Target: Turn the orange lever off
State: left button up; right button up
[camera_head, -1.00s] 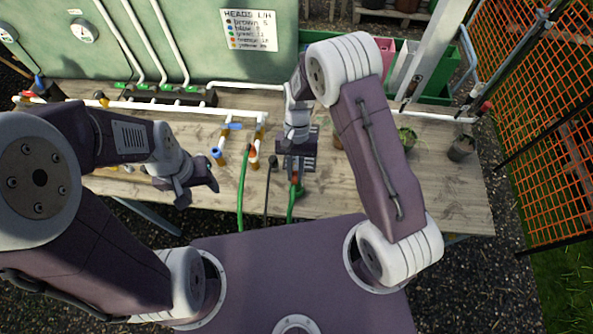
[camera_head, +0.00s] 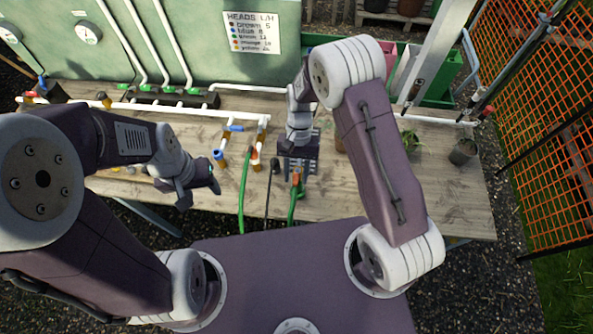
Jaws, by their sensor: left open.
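A small orange part (camera_head: 296,178) shows at the top of a green hose, just below my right gripper (camera_head: 299,167). Another orange-red part (camera_head: 254,157) sits on a white pipe end left of that gripper. I cannot tell which of these is the orange lever, or how a lever is turned. My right gripper points down over the bench; its fingertips are partly hidden, and I cannot tell whether it touches anything. My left gripper (camera_head: 202,190) is open and empty, above the bench's front edge and left of the hoses.
White pipes (camera_head: 180,108) with a blue fitting (camera_head: 235,128) run along the wooden bench (camera_head: 400,195). A green hose (camera_head: 243,195) and a dark one hang over the front edge. Potted plants (camera_head: 462,152) stand at the right.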

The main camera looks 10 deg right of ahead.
aim_at(298, 168)
jog(key=a+b+v, duration=0.1)
jog(key=b+v, duration=0.1)
jog(key=v, duration=0.6)
jog(key=shift+w+d+r+b, duration=0.15)
jog(key=shift+d+r+b, duration=0.15)
jog(key=shift+d+r, duration=0.2)
